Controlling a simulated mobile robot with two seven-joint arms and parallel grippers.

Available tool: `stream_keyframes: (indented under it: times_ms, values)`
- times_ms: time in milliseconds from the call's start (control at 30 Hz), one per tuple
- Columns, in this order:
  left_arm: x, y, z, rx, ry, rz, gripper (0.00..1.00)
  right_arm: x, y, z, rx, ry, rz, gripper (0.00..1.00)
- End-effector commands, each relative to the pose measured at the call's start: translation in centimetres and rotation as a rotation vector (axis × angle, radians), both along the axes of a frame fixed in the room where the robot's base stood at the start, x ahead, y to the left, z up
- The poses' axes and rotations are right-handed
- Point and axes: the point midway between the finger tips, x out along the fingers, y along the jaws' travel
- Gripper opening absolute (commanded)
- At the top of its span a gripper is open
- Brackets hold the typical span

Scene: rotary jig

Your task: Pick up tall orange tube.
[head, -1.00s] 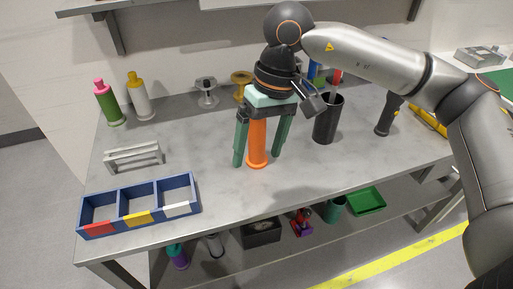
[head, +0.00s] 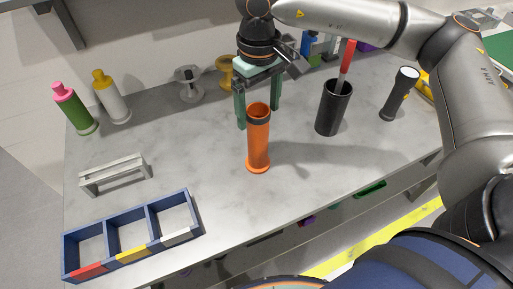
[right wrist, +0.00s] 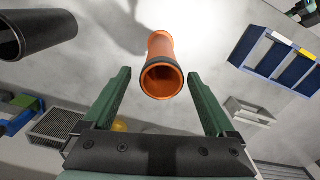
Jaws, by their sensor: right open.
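The tall orange tube (head: 258,150) stands upright on the grey bench, with an open top and a dark band just below its rim. My right gripper (head: 258,118), with green fingers, is open and empty. In the head view it is behind the tube's upper part, and the tube partly covers the space between its fingers. In the right wrist view the tube (right wrist: 161,52) shows beyond the open fingertips (right wrist: 158,74), its open end facing the camera, with gaps on both sides. My left gripper is not in view.
A black cup (head: 331,112) holding a red-handled tool stands right of the tube, with a flashlight (head: 400,95) beyond it. A blue three-compartment tray (head: 133,239) and a grey rack (head: 115,174) are at left. Yellow and grey spools stand behind. Bench around the tube's front is clear.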

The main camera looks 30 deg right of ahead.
Motion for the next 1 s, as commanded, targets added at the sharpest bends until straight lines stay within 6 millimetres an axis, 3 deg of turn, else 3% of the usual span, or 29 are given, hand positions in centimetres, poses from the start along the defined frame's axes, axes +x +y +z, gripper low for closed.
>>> stream_keyframes:
  times_ms: [600,900,1000]
  values:
    - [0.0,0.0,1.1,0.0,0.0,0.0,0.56,0.1,0.2,-7.3,0.001,0.001,-0.001,0.91]
    - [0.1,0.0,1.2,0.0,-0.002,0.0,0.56,0.2,0.2,-7.9,0.001,-0.002,-0.001,0.91]
    - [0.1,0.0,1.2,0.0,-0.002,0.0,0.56,0.2,0.2,-7.8,0.001,-0.002,-0.001,0.8]
